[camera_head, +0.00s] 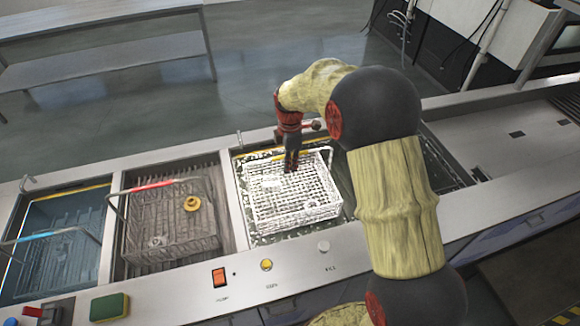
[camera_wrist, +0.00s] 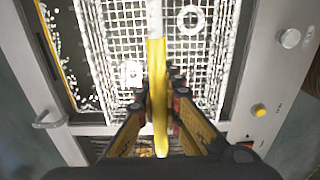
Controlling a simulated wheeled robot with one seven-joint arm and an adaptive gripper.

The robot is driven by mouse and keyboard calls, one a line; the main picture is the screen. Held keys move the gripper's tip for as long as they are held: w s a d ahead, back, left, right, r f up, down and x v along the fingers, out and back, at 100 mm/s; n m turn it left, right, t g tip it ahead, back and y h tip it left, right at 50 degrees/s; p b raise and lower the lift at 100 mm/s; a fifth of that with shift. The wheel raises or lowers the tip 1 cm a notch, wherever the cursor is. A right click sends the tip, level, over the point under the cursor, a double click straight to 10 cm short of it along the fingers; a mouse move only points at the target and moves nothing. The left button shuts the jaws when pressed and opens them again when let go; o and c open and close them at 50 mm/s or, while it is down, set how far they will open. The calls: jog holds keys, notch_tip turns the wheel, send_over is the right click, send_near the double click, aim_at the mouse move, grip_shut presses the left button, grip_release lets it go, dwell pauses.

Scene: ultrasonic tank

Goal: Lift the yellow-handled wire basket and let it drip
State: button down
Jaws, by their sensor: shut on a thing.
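The wire basket (camera_head: 285,208) is white and bright, at the third tank from the left in the head view. Its yellow handle (camera_wrist: 157,90) runs between my fingers in the wrist view. My gripper (camera_head: 291,164) is shut on the handle from above, and it also shows in the wrist view (camera_wrist: 159,105). My arm hides the area right of the basket.
A red-handled basket (camera_head: 170,223) with a brass-coloured part sits in the second tank. A blue-handled basket (camera_head: 60,263) is in the left tank. The front panel has a red switch (camera_head: 218,277) and a yellow button (camera_head: 266,265). A green-yellow sponge (camera_head: 109,307) lies at front left.

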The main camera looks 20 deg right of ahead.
jog(key=shift+r+p, duration=3.4)
jog(key=shift+r, duration=1.8)
dwell(2.4)
